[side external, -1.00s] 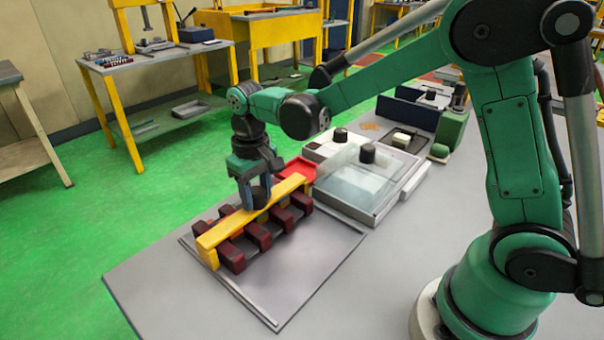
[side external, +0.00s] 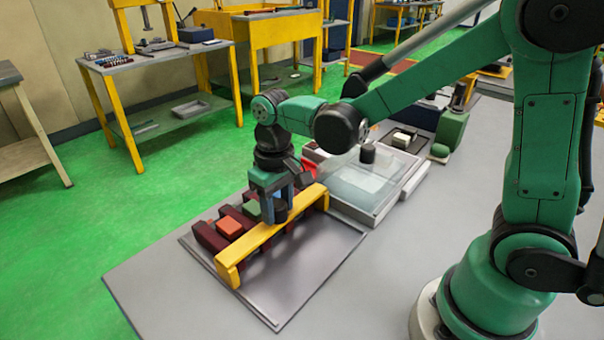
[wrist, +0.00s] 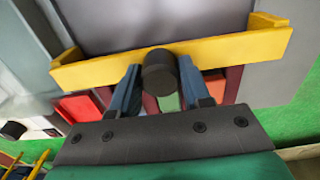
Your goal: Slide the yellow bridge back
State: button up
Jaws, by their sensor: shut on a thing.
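The yellow bridge (side external: 254,249) is a long bar with a short leg at each end. It spans the front side of the dark red toothed stator block (side external: 209,236) on a grey mat. My gripper (side external: 282,212) is shut on the dark round knob at the middle of the bridge. In the wrist view the knob (wrist: 159,72) sits between my two blue fingers, with the yellow bridge (wrist: 215,50) behind it. An orange-red block (side external: 229,226) and a green block (side external: 252,208) show in the stator's slots. My gripper hides part of the far slots.
A clear-lidded case (side external: 366,182) stands just beyond the bridge's far end. A green device (side external: 452,130) stands farther back. The grey mat (side external: 305,272) is bare on the near right side of the bridge.

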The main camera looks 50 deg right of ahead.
jog(key=shift+s, duration=2.95)
jog(key=o, duration=0.9)
notch_tip(320, 180, up, 6)
jog(key=d+t, duration=0.1)
jog(key=t, duration=0.1)
jog(key=d+t, duration=0.1)
jog(key=t, duration=0.1)
jog(key=d+t, duration=0.1)
jog(key=t, duration=0.2)
jog(key=shift+w+d+r, duration=0.35)
jog(key=shift+r, duration=0.05)
